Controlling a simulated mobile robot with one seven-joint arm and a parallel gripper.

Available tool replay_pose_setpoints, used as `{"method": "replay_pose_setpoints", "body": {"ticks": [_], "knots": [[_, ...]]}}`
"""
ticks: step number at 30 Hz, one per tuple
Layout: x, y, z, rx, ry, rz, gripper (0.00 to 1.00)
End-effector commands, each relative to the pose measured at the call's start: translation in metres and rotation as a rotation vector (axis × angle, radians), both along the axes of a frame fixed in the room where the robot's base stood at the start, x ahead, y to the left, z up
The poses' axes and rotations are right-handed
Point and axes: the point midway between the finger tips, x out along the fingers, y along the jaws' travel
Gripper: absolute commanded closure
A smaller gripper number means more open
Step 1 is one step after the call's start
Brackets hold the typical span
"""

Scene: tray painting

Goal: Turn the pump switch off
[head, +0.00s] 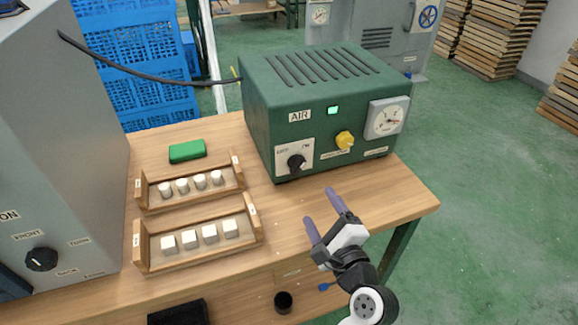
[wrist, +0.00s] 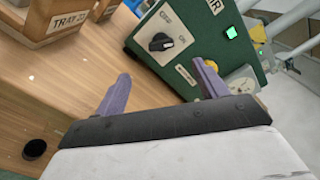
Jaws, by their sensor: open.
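The green box (head: 262,125) labelled AIR stands at the back of the wooden table. On its front, a black rotary switch (head: 296,162) sits on a white plate at the lower left, with small lettering at the upper corners. The switch also shows in the wrist view (wrist: 160,41), beyond the fingers. A green lamp (head: 333,110) is lit above. My gripper (head: 319,206) is open and empty, in front of the box and apart from the switch. Its two purple fingers show in the wrist view (wrist: 161,70). The small switch lettering is hard to read.
A yellow knob (head: 345,139) and a dial gauge (head: 387,118) are right of the switch. Two wooden trays (head: 154,267) (head: 150,206) with white pieces and a green block (head: 187,151) lie left. A grey cabinet (head: 65,150) stands at far left.

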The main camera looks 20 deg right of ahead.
Motion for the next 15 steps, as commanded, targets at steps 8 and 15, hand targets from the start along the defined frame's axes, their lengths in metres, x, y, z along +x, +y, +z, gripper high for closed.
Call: {"method": "replay_pose_setpoints", "body": {"ticks": [8, 15], "knots": [[0.043, 0.002, 0.004, 0.000, -0.002, 0.005, 0.28], [0.094, 0.003, 0.003, 0.000, -0.001, 0.003, 0.28]]}}
